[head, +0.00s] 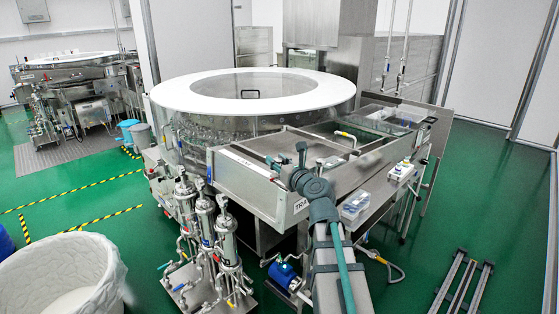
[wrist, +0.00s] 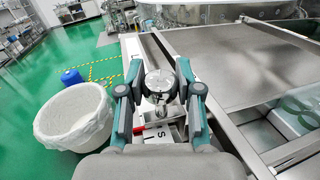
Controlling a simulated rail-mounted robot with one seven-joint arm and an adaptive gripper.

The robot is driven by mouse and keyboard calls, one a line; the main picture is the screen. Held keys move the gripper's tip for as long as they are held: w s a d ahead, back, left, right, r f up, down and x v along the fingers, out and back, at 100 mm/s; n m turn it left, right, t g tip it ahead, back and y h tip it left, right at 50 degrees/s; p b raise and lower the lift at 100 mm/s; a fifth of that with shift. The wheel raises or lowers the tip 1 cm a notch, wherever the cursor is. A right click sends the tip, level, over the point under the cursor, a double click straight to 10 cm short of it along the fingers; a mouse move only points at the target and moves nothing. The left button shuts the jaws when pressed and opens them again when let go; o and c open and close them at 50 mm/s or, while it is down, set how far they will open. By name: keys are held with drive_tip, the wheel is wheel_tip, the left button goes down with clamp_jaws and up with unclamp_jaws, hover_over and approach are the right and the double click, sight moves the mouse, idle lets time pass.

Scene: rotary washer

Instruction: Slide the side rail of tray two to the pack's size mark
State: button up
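My gripper (wrist: 158,68) is open in the wrist view, with one teal finger on each side of a round metal knob (wrist: 158,82). Small gaps seem to show between fingers and knob; contact cannot be told. The knob stands over a metal rail (wrist: 150,52) along the left edge of a steel tray surface (wrist: 225,58). A white plate with a black "S" (wrist: 181,132) and a red mark (wrist: 138,131) lie near the knob.
A round washer with a white ring top (head: 180,95) stands behind the table. Metal filter cylinders (head: 206,225) stand in front left. A white lined bin (head: 60,275) is at lower left. Green floor (head: 440,220) is open at right, with a metal frame (head: 462,285) lying there.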

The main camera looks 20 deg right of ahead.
drive_tip(key=o, duration=0.4)
drive_tip(key=shift+c, duration=0.2)
drive_tip(key=s, duration=0.5)
drive_tip(key=s+d, duration=0.1)
drive_tip(key=s, duration=0.1)
drive_tip(key=shift+s, duration=0.25)
